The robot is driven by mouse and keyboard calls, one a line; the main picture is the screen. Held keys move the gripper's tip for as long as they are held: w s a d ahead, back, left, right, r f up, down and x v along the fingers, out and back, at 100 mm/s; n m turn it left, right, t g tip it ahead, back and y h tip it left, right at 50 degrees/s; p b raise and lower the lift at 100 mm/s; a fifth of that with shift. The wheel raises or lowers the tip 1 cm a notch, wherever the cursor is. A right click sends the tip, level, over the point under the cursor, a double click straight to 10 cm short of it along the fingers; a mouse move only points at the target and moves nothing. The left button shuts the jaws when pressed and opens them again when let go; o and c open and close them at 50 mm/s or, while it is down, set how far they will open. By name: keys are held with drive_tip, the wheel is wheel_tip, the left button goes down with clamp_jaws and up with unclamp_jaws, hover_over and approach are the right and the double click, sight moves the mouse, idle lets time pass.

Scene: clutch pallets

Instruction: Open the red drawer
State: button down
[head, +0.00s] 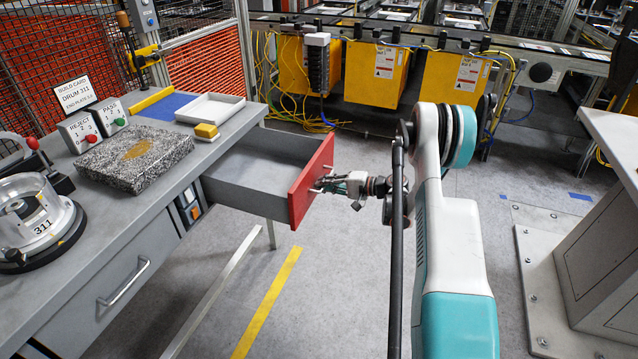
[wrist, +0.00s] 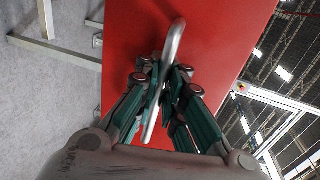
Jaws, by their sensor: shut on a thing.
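The red drawer (head: 309,184) stands well out from the workbench on its right side, and its grey inside shows empty in the head view. Its red front also fills the middle of the wrist view (wrist: 220,60). A silver bar handle (wrist: 172,45) is on that front. My gripper (head: 338,185) is at the drawer front, and in the wrist view its green-sided fingers (wrist: 164,88) are closed around the handle bar. The far side of the fingers is hidden.
The workbench (head: 150,205) carries a granite block (head: 135,157), a white tray (head: 210,109), a yellow block (head: 206,131) and a round metal drum (head: 38,220). A grey pedestal (head: 600,260) stands at right. The floor beside the drawer is clear.

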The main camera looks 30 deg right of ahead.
drive_tip(key=c, duration=1.7)
unclamp_jaws()
drive_tip(key=v, duration=1.2)
